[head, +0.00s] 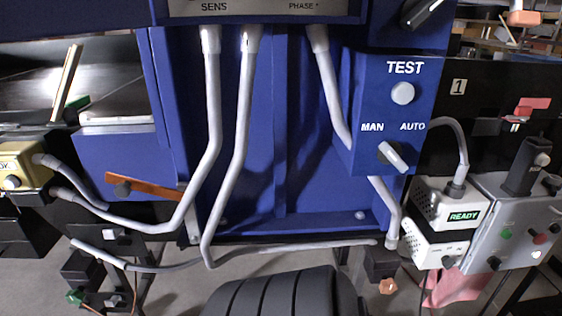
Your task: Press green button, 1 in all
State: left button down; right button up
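A small green button (506,234) sits on the sloped face of a grey control box (515,215) at the right edge of the head view. A red button (540,238) is to its right, and a black knob (494,262) is below it. Nothing covers the green button. Neither of my grippers shows in this view, so their distance from the button cannot be seen.
A white unit with a lit READY display (463,216) stands left of the grey box. A blue TEST panel (404,120) with a white button and a MAN/AUTO switch is above. Grey conduits (238,150) cross the blue housing. A dark joystick-like part (525,165) rises above the box.

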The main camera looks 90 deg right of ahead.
aim_at(507, 234)
jog(key=k+l+u, duration=0.1)
jog(key=k+u, duration=0.15)
jog(key=k, duration=1.1)
jog(key=z, duration=0.45)
jog(key=k+l+z, duration=0.1)
jog(key=z, duration=0.4)
jog(key=k+l+z, duration=0.1)
jog(key=z, duration=0.35)
jog(key=l+z, duration=0.1)
jog(key=z, duration=0.4)
jog(key=l+z, duration=0.1)
jog(key=z, duration=0.35)
